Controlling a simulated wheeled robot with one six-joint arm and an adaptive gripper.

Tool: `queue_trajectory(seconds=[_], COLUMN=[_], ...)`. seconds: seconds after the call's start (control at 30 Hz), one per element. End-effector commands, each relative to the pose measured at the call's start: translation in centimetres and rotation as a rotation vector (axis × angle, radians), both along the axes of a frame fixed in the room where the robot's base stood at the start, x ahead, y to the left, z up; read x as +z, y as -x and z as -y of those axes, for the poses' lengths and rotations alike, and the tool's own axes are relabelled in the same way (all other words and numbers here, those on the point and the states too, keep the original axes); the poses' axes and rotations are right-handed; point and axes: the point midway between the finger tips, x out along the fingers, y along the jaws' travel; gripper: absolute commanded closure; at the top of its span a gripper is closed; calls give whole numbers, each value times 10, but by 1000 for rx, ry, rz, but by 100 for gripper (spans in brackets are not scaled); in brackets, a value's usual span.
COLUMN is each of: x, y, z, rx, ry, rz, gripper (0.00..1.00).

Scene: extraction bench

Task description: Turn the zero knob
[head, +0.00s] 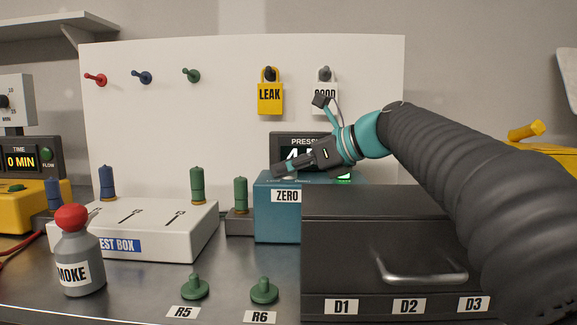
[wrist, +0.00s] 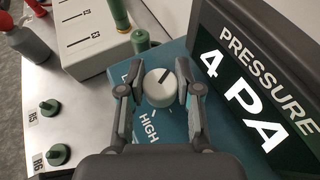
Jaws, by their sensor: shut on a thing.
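The zero knob (wrist: 160,88) is a round white knob with a dark pointer line, on top of the teal box (head: 276,212) labelled ZERO. In the wrist view the pointer line slants toward the upper right. My gripper (wrist: 157,92) is shut on the knob, one finger on each side. In the head view my gripper (head: 280,171) reaches from the right over the teal box, and the knob is mostly hidden there. The pressure display (wrist: 245,95) reads 4 PA in the wrist view; my gripper partly covers it in the head view.
A dark drawer cabinet (head: 390,255) stands right of the teal box, under my arm. The white test box (head: 185,243), a smoke bottle (head: 79,262) and green plugs R5 (head: 194,288) and R6 (head: 264,292) are to the left. Yellow LEAK tag (head: 270,101) hangs behind.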

Motion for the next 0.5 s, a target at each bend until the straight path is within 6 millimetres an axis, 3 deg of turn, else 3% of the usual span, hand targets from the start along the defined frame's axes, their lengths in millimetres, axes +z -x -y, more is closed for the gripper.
queue_trajectory(seconds=[0.23, 0.27, 0.33, 0.37, 0.5], x=[-1, -1, -1, -1, 0], y=[0, 0, 0, 0, 0], z=[0, 0, 0, 0, 0], rx=[0, 0, 0, 0, -1], ry=[0, 0, 0, 0, 1], rz=[-1, -1, -1, -1, -1], gripper=[100, 62, 44, 40, 40])
